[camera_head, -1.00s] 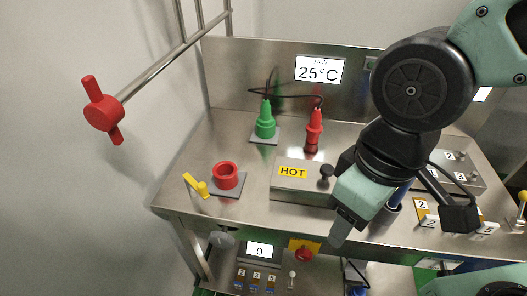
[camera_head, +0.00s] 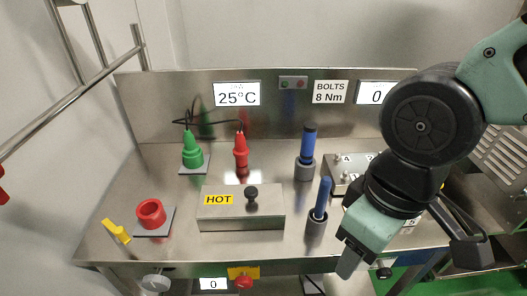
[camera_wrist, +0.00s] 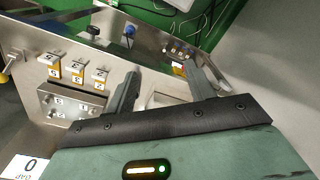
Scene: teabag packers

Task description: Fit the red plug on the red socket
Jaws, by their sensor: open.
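The red plug (camera_head: 240,152) stands upright near the back panel, a black cable at its top. The red socket (camera_head: 151,213) is a short open ring on a grey plate at the front left of the steel table (camera_head: 120,190); its opening looks empty. My gripper (camera_head: 352,262) hangs at the front right of the table, well to the right of both. In the wrist view its two fingers (camera_wrist: 163,88) are apart with nothing between them. That view shows neither the red plug nor the red socket.
A green plug (camera_head: 192,147) stands left of the red plug, linked by cable. A steel box marked HOT (camera_head: 240,212) with a black knob lies between the socket and my gripper. Blue-handled tools (camera_head: 306,150) stand in holders. A yellow lever (camera_head: 116,231) is beside the socket.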

